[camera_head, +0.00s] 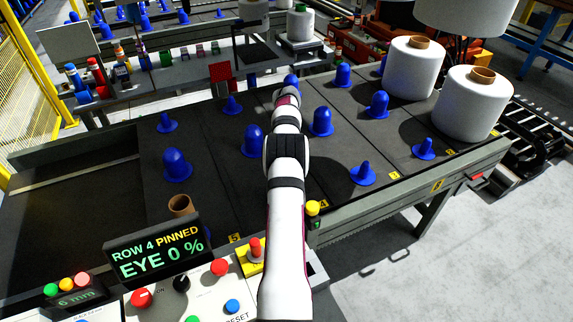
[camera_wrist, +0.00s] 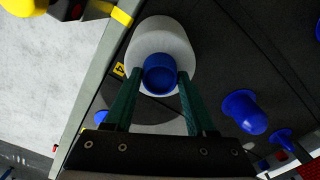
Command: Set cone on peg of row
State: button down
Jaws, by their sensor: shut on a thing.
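My gripper (camera_wrist: 157,82) shows in the wrist view with two dark green fingers closed on the blue core (camera_wrist: 160,75) of a white yarn cone (camera_wrist: 165,38). The cone is over the dark table next to a yellow label 4. Whether a peg is inside or under it cannot be seen. In the head view my arm hides the gripper and the cone. Blue pegs stand in rows on the dark table (camera_head: 215,130), among them one left of my arm (camera_head: 253,140), one right of it (camera_head: 322,122) and one near the front edge (camera_head: 362,175).
Two white cones with brown cores (camera_head: 410,72) (camera_head: 472,108) stand at the right. A display (camera_head: 155,250) reads ROW 4 PINNED, EYE 0 %. A brown tube (camera_head: 181,204) shows behind it. A button panel (camera_head: 190,300) is at the front. Another blue peg (camera_wrist: 245,112) stands right of the held cone.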

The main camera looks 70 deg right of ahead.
jog(key=shift+f, duration=0.2)
jog(key=shift+c, duration=0.7)
grip_release()
jog(key=shift+f, duration=0.1)
notch_tip(320, 180, up, 12)
